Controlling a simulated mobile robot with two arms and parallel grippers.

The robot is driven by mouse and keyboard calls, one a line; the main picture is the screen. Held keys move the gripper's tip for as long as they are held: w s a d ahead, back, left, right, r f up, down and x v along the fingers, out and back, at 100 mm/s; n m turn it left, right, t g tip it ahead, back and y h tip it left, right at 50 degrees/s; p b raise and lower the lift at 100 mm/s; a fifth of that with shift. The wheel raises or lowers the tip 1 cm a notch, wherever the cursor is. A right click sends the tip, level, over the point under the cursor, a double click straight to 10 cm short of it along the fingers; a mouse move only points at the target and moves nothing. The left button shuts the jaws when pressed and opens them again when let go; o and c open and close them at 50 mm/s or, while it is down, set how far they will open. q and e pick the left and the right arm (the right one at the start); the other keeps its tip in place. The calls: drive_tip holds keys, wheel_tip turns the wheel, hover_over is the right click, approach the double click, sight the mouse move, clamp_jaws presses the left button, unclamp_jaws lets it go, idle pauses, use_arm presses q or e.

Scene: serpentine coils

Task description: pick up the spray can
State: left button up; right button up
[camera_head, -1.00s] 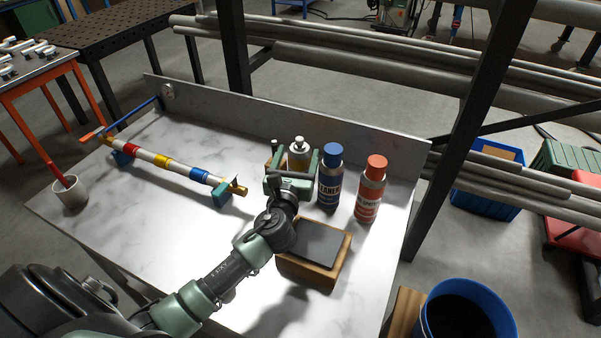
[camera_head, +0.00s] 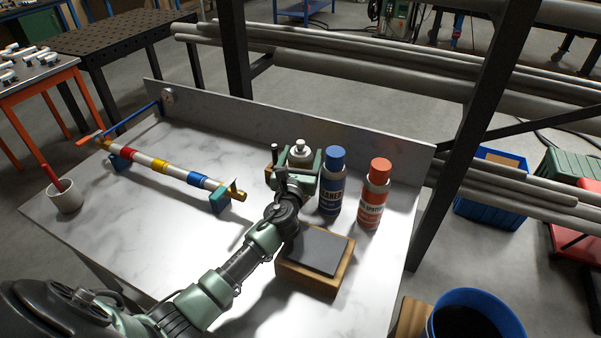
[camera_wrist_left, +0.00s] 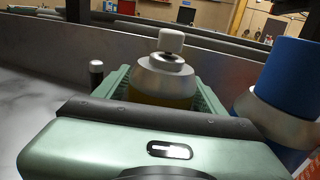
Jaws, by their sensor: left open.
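A spray can with a white nozzle and silver dome (camera_head: 300,150) stands near the back ledge of the marble-topped table. In the left wrist view its dome (camera_wrist_left: 167,76) and part of a yellow body show between my fingers. My left gripper (camera_head: 300,168) is open, with one green finger on each side of the can; it also shows in the left wrist view (camera_wrist_left: 160,92). I cannot tell whether the fingers touch the can. The can's lower part is hidden behind my gripper. My right gripper is not in view.
A blue-capped can (camera_head: 332,182) stands close right of my gripper, with a red-capped can (camera_head: 373,195) beyond it. A wooden block with a dark top (camera_head: 316,252) lies in front. A striped rod (camera_head: 172,168) and a white cup (camera_head: 66,197) are at left.

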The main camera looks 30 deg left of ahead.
use_arm(q)
drive_tip(key=shift+w+a+f, duration=0.1)
drive_tip(key=shift+w+a, duration=0.05)
drive_tip(key=shift+w, duration=0.4)
clamp_jaws()
